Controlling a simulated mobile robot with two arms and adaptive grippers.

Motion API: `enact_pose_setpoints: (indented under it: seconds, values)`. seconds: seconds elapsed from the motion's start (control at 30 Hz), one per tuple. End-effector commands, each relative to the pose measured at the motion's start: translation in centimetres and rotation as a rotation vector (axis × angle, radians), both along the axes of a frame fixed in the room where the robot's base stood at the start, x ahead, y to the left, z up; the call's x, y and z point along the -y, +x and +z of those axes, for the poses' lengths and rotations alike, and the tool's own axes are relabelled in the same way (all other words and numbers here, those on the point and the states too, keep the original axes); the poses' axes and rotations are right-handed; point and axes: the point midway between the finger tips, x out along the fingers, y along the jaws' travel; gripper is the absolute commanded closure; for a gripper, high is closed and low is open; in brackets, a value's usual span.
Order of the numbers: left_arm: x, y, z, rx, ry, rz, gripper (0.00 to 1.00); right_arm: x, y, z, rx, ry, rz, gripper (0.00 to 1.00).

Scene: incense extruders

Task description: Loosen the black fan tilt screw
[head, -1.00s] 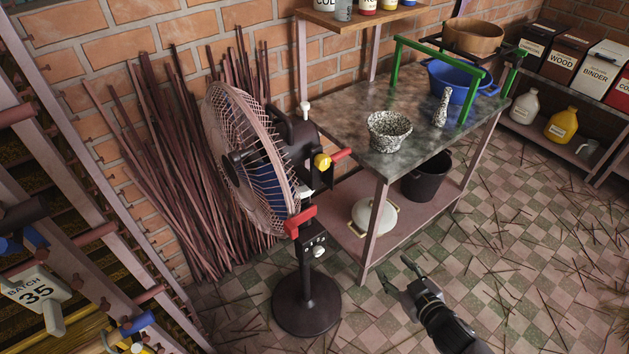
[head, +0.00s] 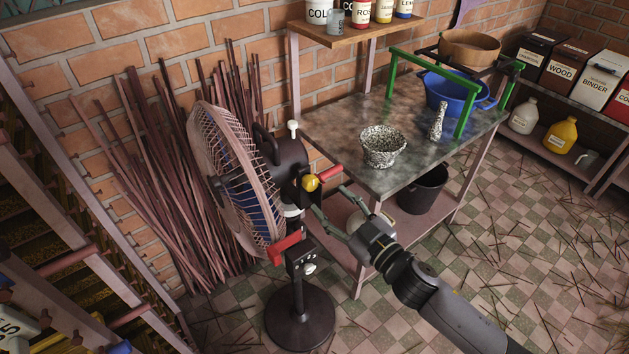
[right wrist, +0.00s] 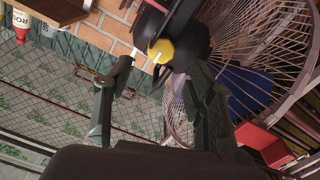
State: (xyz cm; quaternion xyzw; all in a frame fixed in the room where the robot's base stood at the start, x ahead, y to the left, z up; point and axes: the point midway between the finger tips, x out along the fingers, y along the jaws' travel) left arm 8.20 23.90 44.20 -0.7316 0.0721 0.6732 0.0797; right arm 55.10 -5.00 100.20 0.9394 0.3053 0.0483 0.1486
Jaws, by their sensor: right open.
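The pedestal fan (head: 240,185) stands left of the workbench, its wire cage facing left. Its black motor housing (head: 285,160) carries a yellow knob (head: 310,183), a red lever (head: 330,173) and a white knob on top (head: 293,128). I cannot clearly pick out a separate black tilt screw. My right gripper (head: 327,198) is open and empty, its fingers pointing at the fan's joint just below the yellow knob and red lever. In the right wrist view the yellow knob (right wrist: 160,51) shows beyond the open fingertips (right wrist: 162,68), with a black part in front of it.
The workbench (head: 350,110) is close behind my right gripper, with a speckled mortar (head: 383,150) on it. Bundled sticks (head: 170,190) lean on the wall. The floor at right is open, strewn with sticks.

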Motion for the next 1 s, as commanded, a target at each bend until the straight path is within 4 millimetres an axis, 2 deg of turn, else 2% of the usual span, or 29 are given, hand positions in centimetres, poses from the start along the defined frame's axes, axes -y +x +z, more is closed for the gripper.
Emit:
enact_pose_setpoints:
  seconds: [0.03,0.2,0.4,0.8,1.0]
  values:
    - [0.1,0.2,0.5,0.003,-0.001,0.0,0.46,-0.7,1.0,0.4,0.002,0.003,0.0,0.5]
    - [0.2,0.5,1.0,0.009,-0.003,0.0,0.46,-2.7,3.6,0.2,0.001,0.001,0.0,0.5]
    - [0.4,0.6,1.2,0.01,-0.006,0.0,0.46,-4.0,5.5,0.0,-0.001,0.001,0.0,0.5]
    - [0.6,0.6,1.2,0.01,-0.007,-0.001,0.46,-4.3,5.9,0.0,0.0,0.0,0.0,0.51]
    - [0.6,0.5,1.2,0.009,-0.007,-0.001,0.46,-4.3,5.9,-0.1,-0.001,-0.001,0.0,0.64]
